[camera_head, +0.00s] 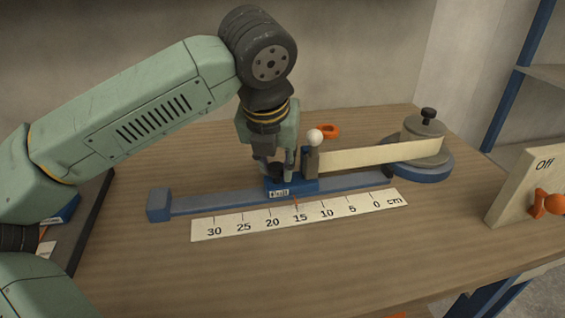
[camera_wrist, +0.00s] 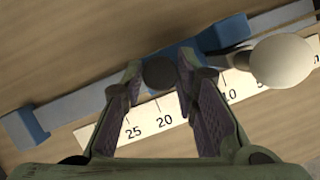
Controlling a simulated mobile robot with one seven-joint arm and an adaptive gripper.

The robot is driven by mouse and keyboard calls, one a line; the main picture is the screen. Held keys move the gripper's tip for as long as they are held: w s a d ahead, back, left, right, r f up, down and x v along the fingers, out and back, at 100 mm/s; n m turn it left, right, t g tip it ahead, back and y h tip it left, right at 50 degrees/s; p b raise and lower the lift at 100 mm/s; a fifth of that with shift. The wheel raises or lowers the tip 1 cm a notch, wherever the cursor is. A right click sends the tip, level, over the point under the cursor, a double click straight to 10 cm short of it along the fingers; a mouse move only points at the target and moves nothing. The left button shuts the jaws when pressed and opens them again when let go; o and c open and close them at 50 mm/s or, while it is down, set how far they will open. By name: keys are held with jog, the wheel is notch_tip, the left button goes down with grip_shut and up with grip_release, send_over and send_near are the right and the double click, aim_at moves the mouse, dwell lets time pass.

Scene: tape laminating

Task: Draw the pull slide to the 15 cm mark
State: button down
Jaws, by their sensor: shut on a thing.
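The blue pull slide (camera_head: 308,186) sits on a grey-blue rail (camera_head: 225,201), and its blue body also shows in the wrist view (camera_wrist: 205,45). My gripper (camera_head: 276,174) is shut on the slide's dark round knob (camera_wrist: 160,72), with one finger on each side. A white scale (camera_head: 260,222) in centimetres lies along the rail's near side. The slide's small orange pointer (camera_head: 295,201) stands at about the 15 mark. A cream tape strip (camera_head: 370,154) runs from the slide's post to the reel (camera_head: 424,145) at the right.
A white ball (camera_head: 315,137) tops the post close beside my gripper. An orange ring (camera_head: 328,131) lies behind it. A panel marked "Off" (camera_head: 527,187) with an orange handle stands at the right.

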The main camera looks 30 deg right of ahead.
jog(key=c, duration=1.3)
grip_release()
jog(key=shift+r, duration=0.1)
jog(key=v, duration=1.2)
jog(key=shift+w, duration=0.1)
